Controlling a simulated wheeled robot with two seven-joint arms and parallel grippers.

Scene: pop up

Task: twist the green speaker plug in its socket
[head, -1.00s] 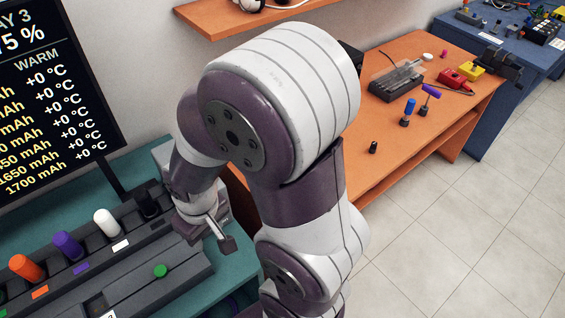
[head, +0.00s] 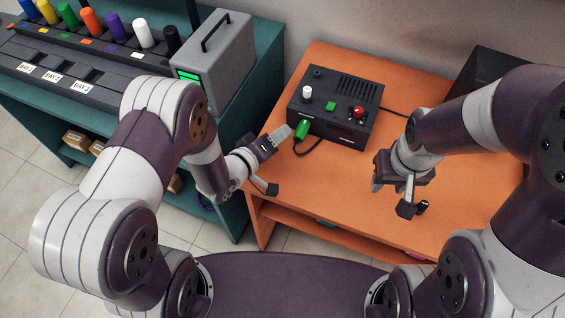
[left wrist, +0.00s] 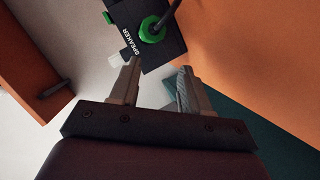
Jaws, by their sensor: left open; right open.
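The green speaker plug (head: 302,130) is at the front face of the black box (head: 362,92), with a dark cable looping from it onto the table. In the left wrist view the plug (left wrist: 152,29) shows as a green ring around a black cable, beside the "SPEAKER" label; the socket behind it is hidden. My left gripper (head: 283,133) is just left of the plug. In the left wrist view its fingers (left wrist: 158,80) are apart and empty, with the plug beyond their tips, not between them. My right gripper (head: 378,184) is open and empty above the orange table.
The box stands on the orange table (head: 330,215) and has a white knob (head: 307,93), a green square (head: 331,106) and a red button (head: 357,111). A grey unit (head: 213,65) stands left on the teal bench.

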